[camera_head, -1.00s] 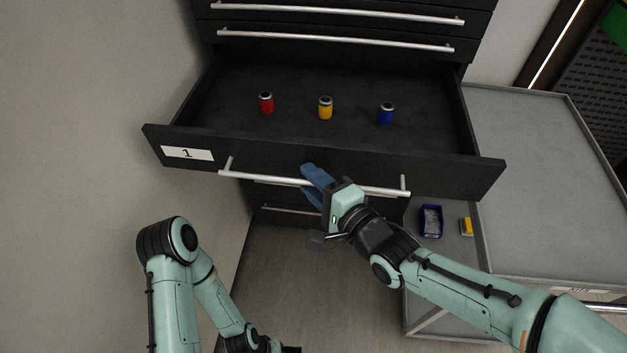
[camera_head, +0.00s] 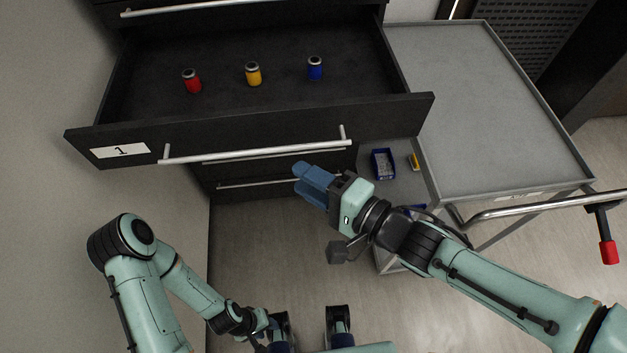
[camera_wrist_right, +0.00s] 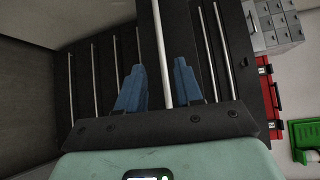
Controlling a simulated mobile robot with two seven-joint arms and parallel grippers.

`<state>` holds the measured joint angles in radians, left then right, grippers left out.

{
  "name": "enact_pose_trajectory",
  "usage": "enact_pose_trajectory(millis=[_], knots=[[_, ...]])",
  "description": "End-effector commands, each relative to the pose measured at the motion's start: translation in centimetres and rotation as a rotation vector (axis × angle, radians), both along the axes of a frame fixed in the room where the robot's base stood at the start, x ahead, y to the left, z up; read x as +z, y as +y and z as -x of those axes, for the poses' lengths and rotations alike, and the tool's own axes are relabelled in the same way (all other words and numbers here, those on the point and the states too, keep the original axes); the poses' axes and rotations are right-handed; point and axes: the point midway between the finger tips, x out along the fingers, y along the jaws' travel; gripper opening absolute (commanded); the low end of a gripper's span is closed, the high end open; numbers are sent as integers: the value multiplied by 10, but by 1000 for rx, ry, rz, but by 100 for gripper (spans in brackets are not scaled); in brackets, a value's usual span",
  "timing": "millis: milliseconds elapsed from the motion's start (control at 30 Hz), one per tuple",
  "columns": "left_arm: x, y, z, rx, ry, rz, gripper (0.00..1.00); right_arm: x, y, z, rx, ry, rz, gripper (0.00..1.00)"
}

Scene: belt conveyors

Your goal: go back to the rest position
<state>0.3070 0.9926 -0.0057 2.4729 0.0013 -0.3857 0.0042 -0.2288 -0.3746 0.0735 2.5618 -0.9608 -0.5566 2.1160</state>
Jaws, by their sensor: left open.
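My right gripper (camera_head: 310,180) has two blue fingers, apart and empty, just below the drawer handle (camera_head: 258,153) in the head view. In the right wrist view my right gripper (camera_wrist_right: 160,85) shows a clear gap between its fingers, with a silver handle bar (camera_wrist_right: 162,55) lying beyond the gap. The fingers do not hold the bar. My left arm is folded at the lower left, and my left gripper (camera_head: 275,332) is low at the bottom edge, open, with its fingers hardly visible.
The black drawer (camera_head: 250,122) labelled 1 stands open, holding a red can (camera_head: 192,82), a yellow can (camera_head: 253,74) and a blue can (camera_head: 315,69). A grey cart (camera_head: 480,110) stands to the right, with a blue bin (camera_head: 383,164) lower down. A wall is at left.

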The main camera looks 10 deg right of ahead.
Motion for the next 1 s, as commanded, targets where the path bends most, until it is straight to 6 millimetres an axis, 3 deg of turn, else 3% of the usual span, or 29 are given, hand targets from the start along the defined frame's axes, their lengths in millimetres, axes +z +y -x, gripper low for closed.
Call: enact_pose_trajectory(millis=[767, 867, 967, 1000], knots=[[-6, 0, 1, 0, 2, -1, 43, 0, -7, 4, -5, 1, 2, 35], [-3, 0, 1, 1, 1, -1, 43, -13, -8, -4, -15, 18, 36, 35], [2, 0, -1, 0, -1, 0, 43, -46, -13, -22, -37, 53, 120, 35], [5, 0, -1, 1, -2, -1, 43, -65, -17, -30, -46, 76, 167, 35]])
